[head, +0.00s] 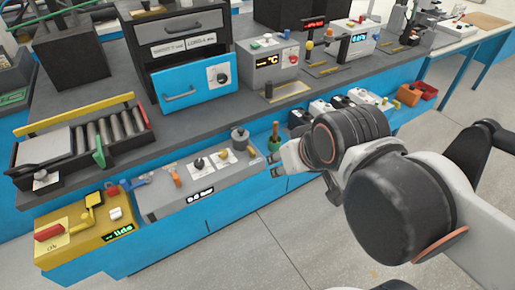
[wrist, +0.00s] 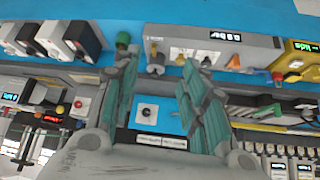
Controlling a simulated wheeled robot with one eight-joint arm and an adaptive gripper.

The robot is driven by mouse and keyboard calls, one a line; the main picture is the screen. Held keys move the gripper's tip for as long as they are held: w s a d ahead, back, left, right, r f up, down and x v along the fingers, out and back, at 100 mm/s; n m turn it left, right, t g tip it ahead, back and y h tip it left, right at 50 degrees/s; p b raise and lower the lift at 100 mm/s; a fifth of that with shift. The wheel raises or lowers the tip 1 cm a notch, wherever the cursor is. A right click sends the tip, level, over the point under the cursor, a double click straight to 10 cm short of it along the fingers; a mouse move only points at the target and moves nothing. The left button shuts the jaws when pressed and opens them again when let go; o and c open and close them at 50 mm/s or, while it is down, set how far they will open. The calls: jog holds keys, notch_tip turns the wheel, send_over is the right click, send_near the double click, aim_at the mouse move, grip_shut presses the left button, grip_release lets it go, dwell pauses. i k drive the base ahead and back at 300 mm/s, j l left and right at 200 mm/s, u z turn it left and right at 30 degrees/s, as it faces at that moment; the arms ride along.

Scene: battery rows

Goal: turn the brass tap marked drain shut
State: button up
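A grey panel box (head: 170,204) sits on the low blue ledge and has a lit display on its front. On its top, white plates carry a dark-handled tap (head: 198,163) and a small brass tap (head: 223,154); their lettering is too small to read, so I cannot tell which says drain. In the wrist view, upside down, the box (wrist: 225,50) shows with the brass tap (wrist: 181,60). My gripper (head: 272,167) is just right of the box, apart from the taps. In the wrist view my gripper (wrist: 160,78) has its fingers spread, with nothing between them.
A grey cylinder (head: 240,137) stands at the box's right end, near a green-and-brown item (head: 275,131). An orange lever (head: 175,180) is on its left. A yellow box (head: 85,232) stands further left. A blue drawer (head: 195,88) is behind. Open floor lies in front.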

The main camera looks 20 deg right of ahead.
aim_at(253, 153)
jog(key=i+j+z, duration=0.1)
jog(key=j, duration=0.5)
jog(key=i+j+z, duration=0.15)
jog(key=j, duration=0.45)
jog(key=k, duration=0.05)
